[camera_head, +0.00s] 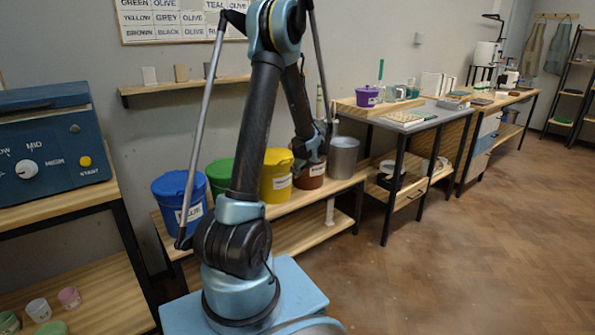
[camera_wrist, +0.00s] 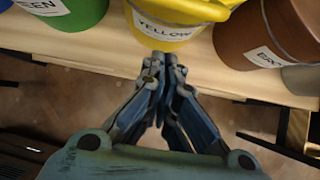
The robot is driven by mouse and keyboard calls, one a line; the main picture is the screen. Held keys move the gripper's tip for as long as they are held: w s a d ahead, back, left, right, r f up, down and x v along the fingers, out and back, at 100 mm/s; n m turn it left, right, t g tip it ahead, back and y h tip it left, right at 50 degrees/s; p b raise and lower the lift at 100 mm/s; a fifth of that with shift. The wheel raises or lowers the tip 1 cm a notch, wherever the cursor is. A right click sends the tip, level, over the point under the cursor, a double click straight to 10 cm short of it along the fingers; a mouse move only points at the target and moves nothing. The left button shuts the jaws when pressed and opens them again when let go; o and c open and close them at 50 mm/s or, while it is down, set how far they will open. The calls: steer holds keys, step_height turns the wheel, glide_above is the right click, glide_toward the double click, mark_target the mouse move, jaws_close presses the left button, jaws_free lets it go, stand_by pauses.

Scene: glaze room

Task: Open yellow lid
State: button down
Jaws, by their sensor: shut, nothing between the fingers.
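The yellow bucket (camera_head: 277,182) stands on a wooden bench between a green and a brown bucket, partly behind my arm in the head view. Its yellow lid (camera_head: 279,156) is on top. In the wrist view the yellow bucket (camera_wrist: 160,32) is at the top centre with a YELLOW label, and the edge of its lid (camera_wrist: 185,8) is cut by the frame. My gripper (camera_wrist: 158,62) is shut and empty in front of the bucket, its tips close below the label in the picture. I cannot tell whether they touch it.
A blue bucket (camera_head: 181,198), green bucket (camera_head: 219,176) and brown bucket (camera_head: 309,174) share the bench (camera_head: 335,188) with a grey metal pot (camera_head: 344,157). A table with a purple pot (camera_head: 367,96) stands to the right. The floor at right is clear.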

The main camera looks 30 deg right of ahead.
steer(key=shift+w+a+r, duration=0.1)
steer(key=shift+w+r, duration=0.4)
steer(key=shift+r, duration=0.35)
steer(key=shift+w+r, duration=0.45)
steer(key=shift+r, duration=0.4)
steer(key=shift+r, duration=0.15)
